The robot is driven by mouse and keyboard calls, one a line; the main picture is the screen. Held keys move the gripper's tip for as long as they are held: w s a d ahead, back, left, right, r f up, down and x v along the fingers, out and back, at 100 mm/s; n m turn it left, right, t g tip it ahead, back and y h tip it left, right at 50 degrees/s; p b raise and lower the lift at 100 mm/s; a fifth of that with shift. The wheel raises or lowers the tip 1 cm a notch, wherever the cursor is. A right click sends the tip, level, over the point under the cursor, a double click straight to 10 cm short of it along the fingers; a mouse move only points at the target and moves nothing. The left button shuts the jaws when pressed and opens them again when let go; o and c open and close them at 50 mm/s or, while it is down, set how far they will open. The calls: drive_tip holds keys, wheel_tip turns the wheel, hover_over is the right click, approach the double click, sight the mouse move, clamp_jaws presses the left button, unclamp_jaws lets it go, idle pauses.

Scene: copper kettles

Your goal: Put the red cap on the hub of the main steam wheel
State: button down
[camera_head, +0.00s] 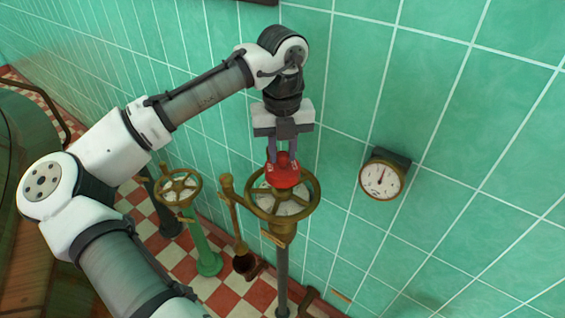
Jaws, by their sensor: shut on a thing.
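The red cap (284,179) is a round red piece with a knob on top. My gripper (283,160) points down and is shut on its knob. The cap is over the middle of the larger brass wheel (313,205), which sits on a dark upright post. The wheel's hub is hidden behind the cap, so I cannot tell whether the cap touches it. A pale disc with markings shows below the cap, inside the wheel rim.
A smaller brass wheel (178,186) on a green post (208,258) stands to the left. A brass lever (230,197) is close beside the larger wheel's left side. A round gauge (381,181) is fixed to the green tiled wall (450,120) at the right.

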sight(282, 165)
drive_tip(key=shift+f, duration=2.25)
drive_tip(key=shift+f, duration=0.1)
drive_tip(key=c, duration=1.2)
unclamp_jaws()
wheel_tip(282, 165, up, 12)
drive_tip(key=shift+r+b, duration=0.15)
drive_tip(key=shift+b, duration=0.2)
